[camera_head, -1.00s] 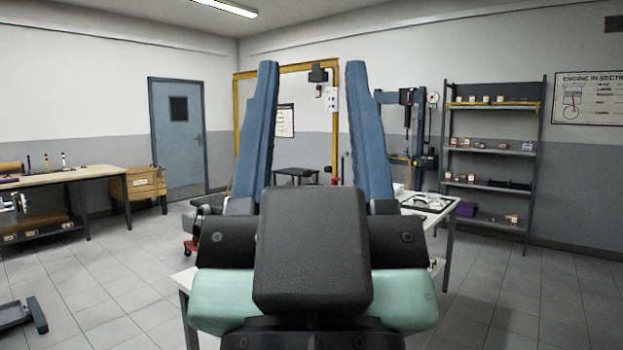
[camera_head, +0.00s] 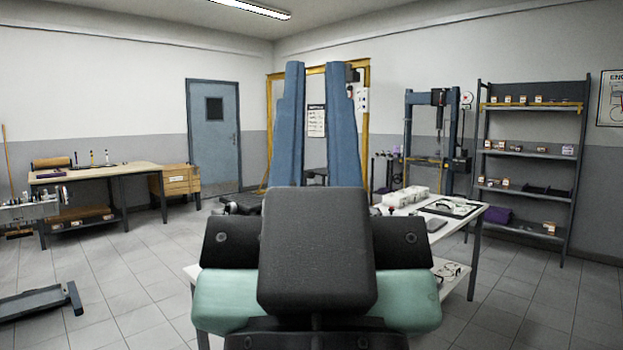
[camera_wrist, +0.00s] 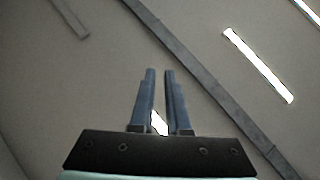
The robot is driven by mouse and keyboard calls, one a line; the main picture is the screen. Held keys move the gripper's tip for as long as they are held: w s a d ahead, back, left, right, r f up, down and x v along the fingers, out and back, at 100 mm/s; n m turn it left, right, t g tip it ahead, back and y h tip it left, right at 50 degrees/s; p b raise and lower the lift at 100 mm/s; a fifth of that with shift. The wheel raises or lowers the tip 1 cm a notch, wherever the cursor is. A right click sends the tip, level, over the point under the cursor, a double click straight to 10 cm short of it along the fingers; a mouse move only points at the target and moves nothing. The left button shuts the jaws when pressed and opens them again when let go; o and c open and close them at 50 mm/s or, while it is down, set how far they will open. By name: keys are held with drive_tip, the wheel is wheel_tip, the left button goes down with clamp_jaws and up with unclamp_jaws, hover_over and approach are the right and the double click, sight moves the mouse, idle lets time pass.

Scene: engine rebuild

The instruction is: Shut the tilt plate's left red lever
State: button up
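My gripper (camera_head: 315,68) points up in front of the head camera. Its two blue fingers stand close together with a narrow empty gap between them. The wrist view shows the same fingers of my gripper (camera_wrist: 160,72) apart, with ceiling behind them and nothing held. I cannot make out the tilt plate or its left red lever in either view. My arm and gripper hide the middle of the room and part of the table behind.
A white-topped table (camera_head: 474,216) with small parts stands behind my arm to the right. A blue press frame (camera_head: 409,140) and grey shelves (camera_head: 527,150) are behind it. A wooden workbench (camera_head: 100,175) is at left. The tiled floor between is mostly clear.

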wheel_tip(320, 180, up, 13)
drive_tip(key=p, duration=1.2)
drive_tip(key=shift+r, duration=0.15)
clamp_jaws()
drive_tip(key=shift+d+f, duration=0.1)
drive_tip(key=shift+f, duration=0.1)
drive_tip(key=shift+w, duration=0.1)
